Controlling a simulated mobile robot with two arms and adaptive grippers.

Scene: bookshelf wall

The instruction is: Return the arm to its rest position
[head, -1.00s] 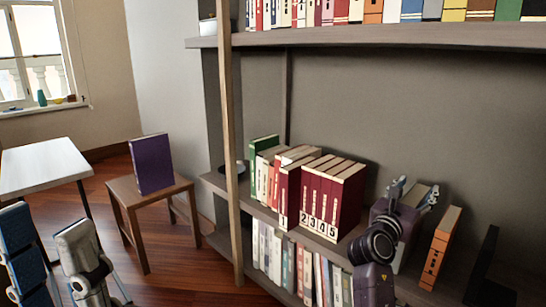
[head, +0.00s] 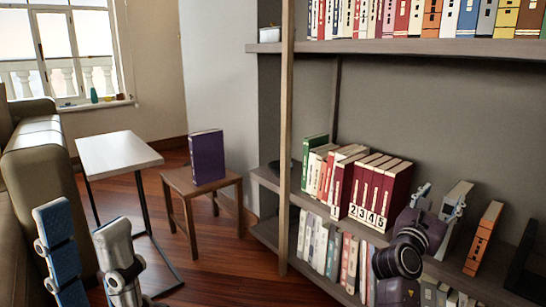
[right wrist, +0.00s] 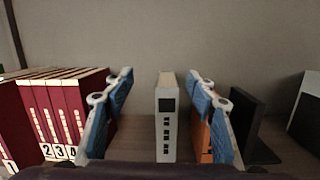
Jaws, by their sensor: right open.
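My right gripper (head: 440,197) is at the middle shelf, with its arm coming from below. In the right wrist view, its blue-padded fingers (right wrist: 160,88) are apart. A light grey book (right wrist: 166,125) with black marks stands upright beyond and between them, with a gap on each side. In the head view this grey book (head: 457,200) is partly hidden by the gripper. My left gripper (head: 82,218) is low at the left, its two fingers apart with nothing between them, away from the shelf.
Dark red numbered books (head: 378,193) stand left of the right gripper, an orange book (head: 483,238) and a black bookend (right wrist: 243,122) right of it. A purple book (head: 207,157) stands on a wooden stool (head: 177,182). A white side table (head: 117,155) and a sofa (head: 40,170) are at left.

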